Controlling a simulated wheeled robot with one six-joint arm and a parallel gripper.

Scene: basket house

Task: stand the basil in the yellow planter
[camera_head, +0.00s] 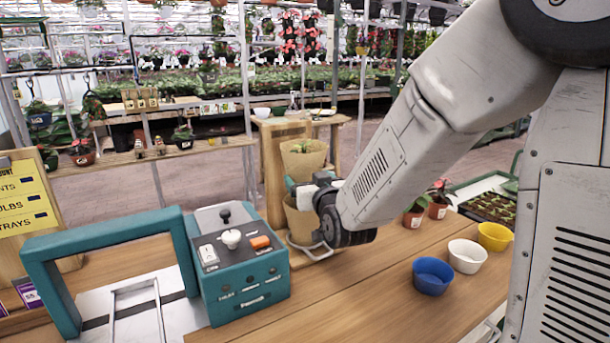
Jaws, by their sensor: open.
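The yellow planter (495,237) is a small round pot at the right of the wooden bench, upright, with no plant showing in it. I cannot tell for sure which plant is the basil. A small terracotta pot (414,217) with a pale label stands behind the planters, its plant partly hidden by my arm. A green-leaved plant (303,147) shows in the upper tan pot of a wooden stand. My gripper (300,188) is by that stand, in front of the tan pots, left of and apart from the yellow planter. It is open; its fingertips are hard to make out.
A white planter (467,257) and a blue planter (433,277) stand beside the yellow one. A red-leaved potted plant (439,203) and a seedling tray (488,205) are behind. A teal control box (240,280) and teal frame (110,235) fill the left. The front middle bench is clear.

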